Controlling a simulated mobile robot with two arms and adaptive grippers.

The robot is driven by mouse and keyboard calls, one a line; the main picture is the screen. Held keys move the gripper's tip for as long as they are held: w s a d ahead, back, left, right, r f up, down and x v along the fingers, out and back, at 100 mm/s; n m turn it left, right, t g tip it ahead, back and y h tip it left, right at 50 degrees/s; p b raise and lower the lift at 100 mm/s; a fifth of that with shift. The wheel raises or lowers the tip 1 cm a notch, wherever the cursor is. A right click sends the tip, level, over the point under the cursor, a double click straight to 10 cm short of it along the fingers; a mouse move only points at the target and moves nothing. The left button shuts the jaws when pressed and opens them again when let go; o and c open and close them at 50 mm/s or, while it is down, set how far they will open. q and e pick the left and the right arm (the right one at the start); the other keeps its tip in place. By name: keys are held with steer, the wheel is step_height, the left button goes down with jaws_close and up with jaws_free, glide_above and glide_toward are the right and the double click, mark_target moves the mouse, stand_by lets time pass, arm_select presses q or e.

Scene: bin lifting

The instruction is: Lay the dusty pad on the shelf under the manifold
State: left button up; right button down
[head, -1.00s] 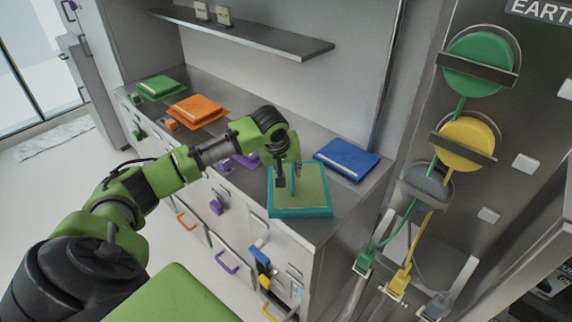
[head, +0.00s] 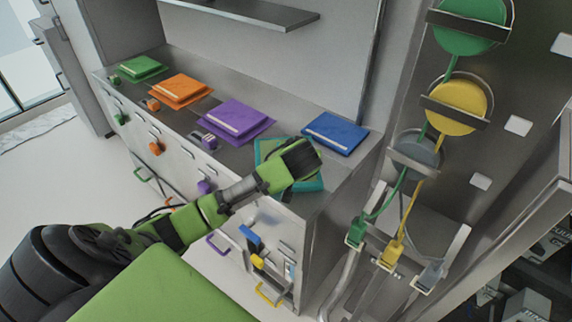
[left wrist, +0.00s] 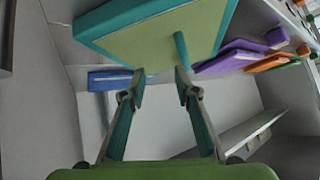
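A square pad with a teal rim and a dull olive top, seemingly the dusty pad (head: 313,184), lies on the grey counter (head: 340,182). My left forearm hides most of it in the head view. In the left wrist view the pad (left wrist: 160,32) fills the top, with a thin teal peg (left wrist: 181,48) standing on it. My left gripper (left wrist: 160,84) is open and empty. The peg's free end is close to the right-hand finger; I cannot tell if they touch. My right gripper is not in view. I cannot tell which part is the manifold.
Blue (head: 336,132), purple (head: 235,119), orange (head: 181,90) and green (head: 140,68) pads lie along the counter. A wall shelf (head: 245,10) hangs above. Right of the counter, a panel holds green (head: 466,30), yellow (head: 456,107) and grey (head: 415,153) discs with hanging cables.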

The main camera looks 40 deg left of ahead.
mark_target(299, 186)
arm_select(q)
steer(key=s+d+y, duration=0.1)
steer(key=s+d+f+m+y+b, duration=0.1)
steer(key=d, duration=0.1)
steer(key=shift+s+d+f+t+y, duration=0.1)
steer(key=shift+s+d+t+y, duration=0.2)
steer(key=shift+s+t+y, duration=0.1)
steer(key=s+d+r+y, duration=0.1)
steer(key=s+r+y, duration=0.1)
steer(key=s+y, duration=0.15)
steer(key=shift+h, duration=0.25)
steer(key=p+x, duration=0.1)
steer(key=x, duration=0.6)
steer(key=shift+a, duration=0.4)
steer(key=shift+w+a, duration=0.35)
steer(key=shift+w, duration=0.05)
steer(key=p+x, duration=0.2)
steer(key=x, duration=0.2)
steer(key=shift+w+d+f, duration=0.1)
steer(key=shift+w+f, duration=0.15)
jaws_close()
